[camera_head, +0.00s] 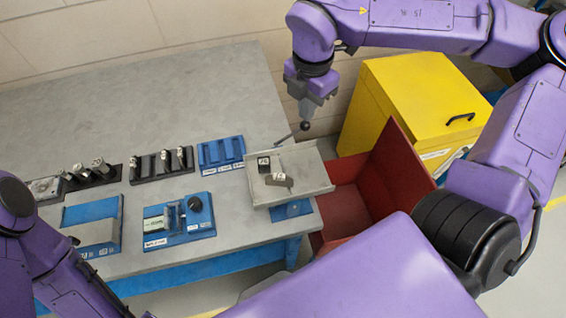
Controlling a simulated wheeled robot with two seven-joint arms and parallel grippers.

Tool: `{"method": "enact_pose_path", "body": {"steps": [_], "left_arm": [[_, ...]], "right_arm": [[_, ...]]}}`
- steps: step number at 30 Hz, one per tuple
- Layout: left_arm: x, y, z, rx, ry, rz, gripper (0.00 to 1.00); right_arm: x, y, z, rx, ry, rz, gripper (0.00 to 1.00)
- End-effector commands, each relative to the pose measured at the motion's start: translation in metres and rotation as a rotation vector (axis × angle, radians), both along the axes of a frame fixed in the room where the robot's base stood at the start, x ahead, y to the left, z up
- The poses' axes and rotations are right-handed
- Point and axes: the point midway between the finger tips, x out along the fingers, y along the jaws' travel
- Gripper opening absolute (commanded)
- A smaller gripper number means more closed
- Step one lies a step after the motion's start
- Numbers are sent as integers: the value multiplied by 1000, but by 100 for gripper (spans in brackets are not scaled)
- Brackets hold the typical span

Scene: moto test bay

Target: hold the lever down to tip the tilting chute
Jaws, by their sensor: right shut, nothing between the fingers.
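The tilting chute (312,184) is a pale grey tray at the right end of the grey table. Two small dark-and-light parts (279,179) lie on it. I cannot tell whether it tilts slightly. The lever (304,126) is a thin grey rod with a dark ball knob, behind the chute. My right gripper (308,112) is shut and empty, pointing down just above the knob. I cannot tell whether it touches the knob. My left arm shows at the lower left, but its gripper is not in view.
A red open bin (398,160) stands at the table's right end beside the chute. A yellow cabinet (405,95) is behind it. A blue fixture (180,218), a blue rack (221,152) and black racks (160,165) stand left of the chute. The rear table (180,95) is clear.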

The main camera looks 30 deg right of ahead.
Motion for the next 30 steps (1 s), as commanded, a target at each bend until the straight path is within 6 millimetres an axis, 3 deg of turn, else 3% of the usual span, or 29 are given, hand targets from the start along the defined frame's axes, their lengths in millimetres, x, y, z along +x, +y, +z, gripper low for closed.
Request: {"method": "enact_pose_path", "body": {"steps": [30], "left_arm": [[0, 0, -9, 0, 0, 0, 38]], "right_arm": [[0, 0, -12, 0, 0, 0, 0]]}}
